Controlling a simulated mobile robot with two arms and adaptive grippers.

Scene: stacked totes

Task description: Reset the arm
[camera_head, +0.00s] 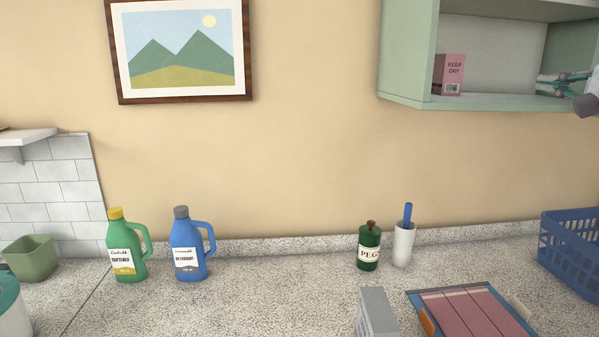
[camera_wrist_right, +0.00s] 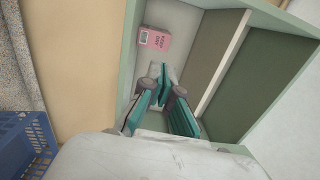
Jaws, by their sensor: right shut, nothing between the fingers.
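My right gripper (camera_head: 545,84) is at the right edge of the head view, inside the open green wall cabinet (camera_head: 405,50). Its teal fingers also show in the right wrist view (camera_wrist_right: 160,75), shut with nothing between them. They point into the cabinet, toward its back. A pink "KEEP DRY" box (camera_head: 448,74) stands on the cabinet floor to the left of the fingers, apart from them; it also shows in the wrist view (camera_wrist_right: 154,38). My left gripper is not seen.
The cabinet walls and a divider (camera_wrist_right: 222,62) surround the right gripper. Below, a speckled counter (camera_head: 270,290) holds a green bottle (camera_head: 125,245), a blue bottle (camera_head: 188,245), a dark green jar (camera_head: 369,247), a white holder (camera_head: 404,245) and a blue basket (camera_head: 572,250). The counter's middle is clear.

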